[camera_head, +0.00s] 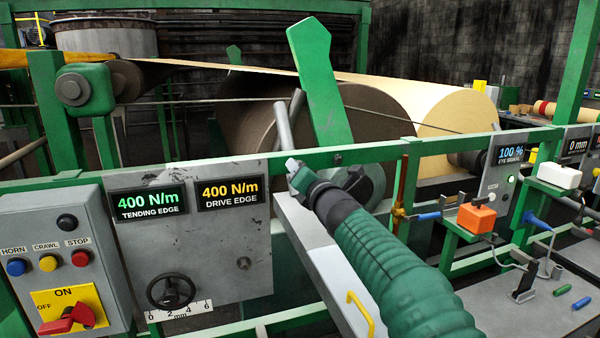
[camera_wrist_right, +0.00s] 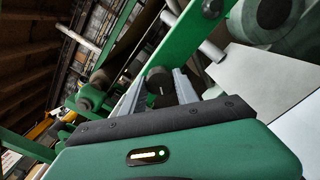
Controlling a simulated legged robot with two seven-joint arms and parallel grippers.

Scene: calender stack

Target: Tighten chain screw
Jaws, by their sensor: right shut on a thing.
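My right gripper (camera_head: 296,170) reaches in from the lower right of the head view, in front of the green machine frame. In the right wrist view, my right gripper (camera_wrist_right: 160,88) has its two grey fingers on either side of a dark, round-ended piece (camera_wrist_right: 158,78) and is shut on it. In the head view my wrist and fingers hide this piece. A grey rod (camera_head: 284,128) rises just behind the fingertips, beside a tilted green lever arm (camera_head: 320,85). I cannot tell which part is the chain screw. My left gripper is not in view.
A grey panel (camera_head: 235,240) with a black handwheel (camera_head: 171,291) and a control box (camera_head: 45,235) stand at left. A large brown roll (camera_head: 255,115) lies behind the green rail. An orange block (camera_head: 476,217) sits on a bracket right of my arm.

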